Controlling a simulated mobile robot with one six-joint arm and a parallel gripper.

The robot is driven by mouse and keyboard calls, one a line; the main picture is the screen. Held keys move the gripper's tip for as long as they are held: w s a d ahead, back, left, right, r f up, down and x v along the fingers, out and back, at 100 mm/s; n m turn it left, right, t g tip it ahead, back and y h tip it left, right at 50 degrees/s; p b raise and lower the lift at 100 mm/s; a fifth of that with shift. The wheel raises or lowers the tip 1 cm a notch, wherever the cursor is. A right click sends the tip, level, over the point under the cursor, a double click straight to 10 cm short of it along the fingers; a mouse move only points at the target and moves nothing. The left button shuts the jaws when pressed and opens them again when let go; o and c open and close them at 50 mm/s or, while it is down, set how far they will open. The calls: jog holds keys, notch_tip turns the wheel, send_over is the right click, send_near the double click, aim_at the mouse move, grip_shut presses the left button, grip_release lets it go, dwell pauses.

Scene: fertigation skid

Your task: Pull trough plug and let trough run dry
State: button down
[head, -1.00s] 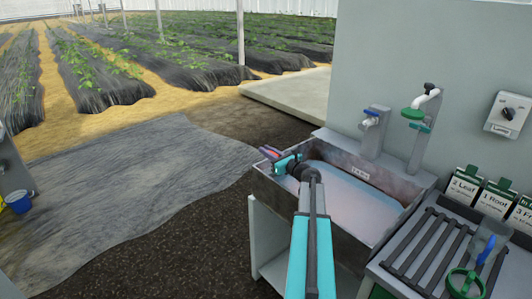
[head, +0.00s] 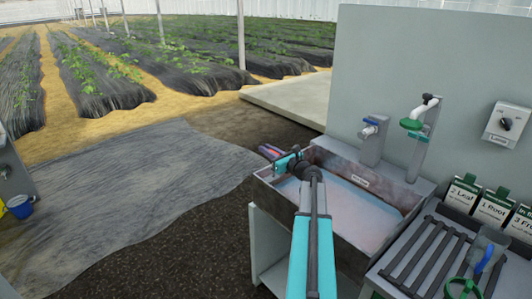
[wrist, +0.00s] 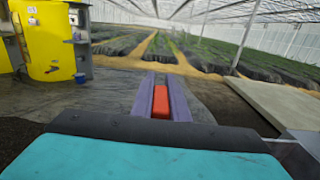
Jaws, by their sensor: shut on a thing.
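The trough (head: 262,188) is a grey, stained basin to the right of my arm, with a shallow layer of pale pinkish liquid (head: 352,205) in it. My gripper (head: 270,152) is over the trough's far left rim and points outward, away from the basin. In the wrist view my gripper (wrist: 161,80) has its two purple fingers shut on a red piece (wrist: 161,103). I cannot tell for certain that this piece is the trough plug. The drain hole is not visible; my arm covers part of the basin.
A slatted rack (head: 428,252) and labelled cards (head: 493,208) are at right. A blue bucket (head: 20,206) is far left. Open floor (head: 140,200) lies left of the trough.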

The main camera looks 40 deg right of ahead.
jog(key=shift+r, duration=0.1)
jog(key=c, duration=1.7)
grip_release()
jog(key=shift+s, duration=0.1)
jog(key=s, duration=0.4)
jog(key=s+b, duration=0.1)
jog(key=s, duration=0.4)
jog(key=s+a+b, duration=0.1)
jog(key=s, duration=0.3)
jog(key=shift+s, duration=0.3)
jog(key=shift+w+a, duration=0.1)
